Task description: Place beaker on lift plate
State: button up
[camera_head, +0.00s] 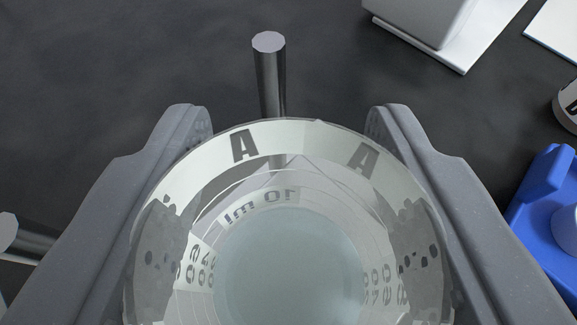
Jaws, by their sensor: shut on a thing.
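A clear glass beaker (290,265) with letter "A" markings and a printed scale fills the lower middle of the view. I look down into it, and a pale, clear liquid seems to lie at its bottom. My gripper (287,122) is shut on the beaker, with one grey finger against each side. The beaker looks roughly upright. No lift plate can be made out; what lies right under the beaker is hidden by it and by my fingers.
A metal rod (270,75) stands just beyond the beaker's rim. Another metal rod (28,243) shows at the left edge. A white device (425,25) is at the top right. A blue object (545,195) and a white labelled container (568,103) are at the right. The dark surface at upper left is clear.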

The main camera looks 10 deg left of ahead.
jog(key=o, duration=1)
jog(key=shift+v, duration=5.95)
jog(key=shift+r, duration=0.15)
